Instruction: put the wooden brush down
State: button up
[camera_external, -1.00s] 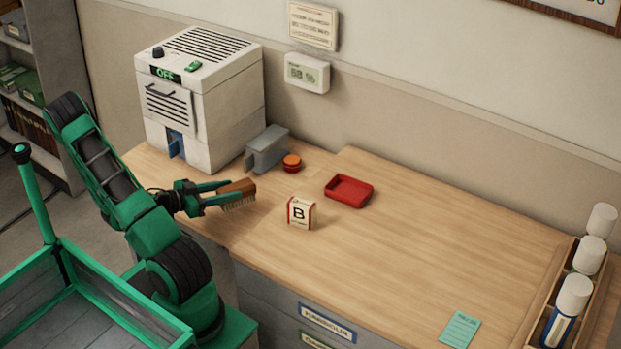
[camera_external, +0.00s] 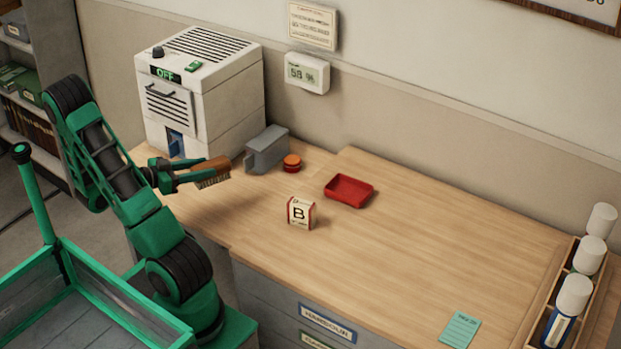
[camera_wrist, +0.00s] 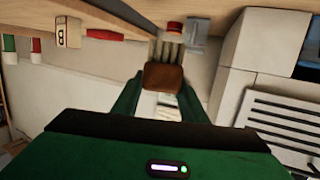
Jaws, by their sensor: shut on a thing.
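The wooden brush (camera_external: 212,172) has a brown back and pale bristles that point down. My gripper (camera_external: 200,173) is shut on it and holds it above the left part of the desk, in front of the white machine. In the wrist view the brush (camera_wrist: 164,76) sits between the two green fingers of my gripper (camera_wrist: 160,92), its bristles toward the top of the picture. The wooden desk (camera_external: 400,240) has bare surface below and to the right of the brush.
The white machine (camera_external: 225,110) marked OFF stands close behind my gripper. A grey holder (camera_external: 267,150), an orange-lidded jar (camera_external: 292,162), a red tray (camera_external: 349,190) and a box marked B (camera_external: 300,212) stand to the right. The desk's right half is mostly clear.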

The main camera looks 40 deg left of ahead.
jog(key=w+d, duration=1.1)
jog(key=d, duration=0.2)
jog(key=w+d+r+n+y, duration=0.1)
jog(key=w+d, duration=1)
jog(key=d, duration=0.3)
jog(key=shift+w+d+t, duration=0.2)
jog(key=shift+t, duration=0.1)
